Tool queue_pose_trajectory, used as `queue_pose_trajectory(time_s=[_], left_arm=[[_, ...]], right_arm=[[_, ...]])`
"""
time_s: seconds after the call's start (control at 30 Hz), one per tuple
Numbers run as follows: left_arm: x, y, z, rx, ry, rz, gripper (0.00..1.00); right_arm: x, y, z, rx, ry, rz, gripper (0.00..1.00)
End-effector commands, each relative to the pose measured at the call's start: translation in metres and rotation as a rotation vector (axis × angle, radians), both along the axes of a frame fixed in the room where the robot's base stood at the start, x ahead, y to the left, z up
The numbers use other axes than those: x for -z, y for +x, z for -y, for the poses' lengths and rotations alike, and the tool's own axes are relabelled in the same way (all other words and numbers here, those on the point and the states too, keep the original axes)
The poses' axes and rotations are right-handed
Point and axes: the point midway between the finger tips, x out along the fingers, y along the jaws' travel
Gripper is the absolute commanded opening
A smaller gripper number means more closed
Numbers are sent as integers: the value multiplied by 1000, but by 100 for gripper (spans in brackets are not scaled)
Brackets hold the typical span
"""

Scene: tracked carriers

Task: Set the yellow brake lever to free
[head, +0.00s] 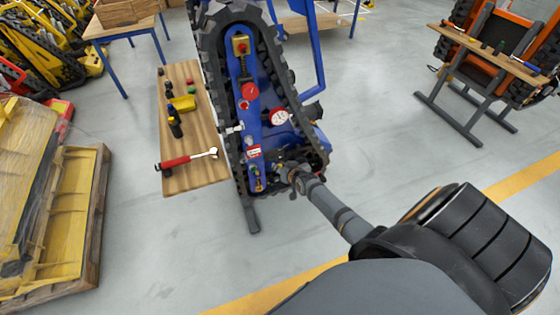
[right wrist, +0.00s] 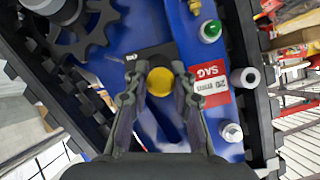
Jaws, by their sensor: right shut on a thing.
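The yellow brake lever shows in the right wrist view as a round yellow knob (right wrist: 160,81) in front of a dark plate on the blue carrier frame. My right gripper (right wrist: 160,88) has its two fingers on either side of the knob and is shut on it. In the head view my right gripper (head: 287,173) is at the lower end of the blue tracked carrier (head: 252,110), and it hides the lever there. The lever's shaft and its position marks cannot be made out. My left gripper is not in view.
Beside the gripper are a red and white label (right wrist: 210,90), a green-topped fitting (right wrist: 210,31) and the black track (head: 231,150).

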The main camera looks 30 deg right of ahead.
Motion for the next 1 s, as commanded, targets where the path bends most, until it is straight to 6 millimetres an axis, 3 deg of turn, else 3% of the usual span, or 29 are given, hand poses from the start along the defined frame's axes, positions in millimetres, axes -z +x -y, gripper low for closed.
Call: queue_pose_trajectory(time_s=[0.03,0.2,0.9,0.93,1.0], left_arm=[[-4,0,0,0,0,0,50],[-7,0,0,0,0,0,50],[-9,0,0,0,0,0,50],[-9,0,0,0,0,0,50],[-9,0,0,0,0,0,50]], right_arm=[[-13,7,1,-2,-7,21,0],[-20,10,1,-3,-7,26,0],[-25,13,1,-3,-6,27,0],[-25,13,1,-3,-6,27,28],[-24,13,1,-2,-6,26,37]])
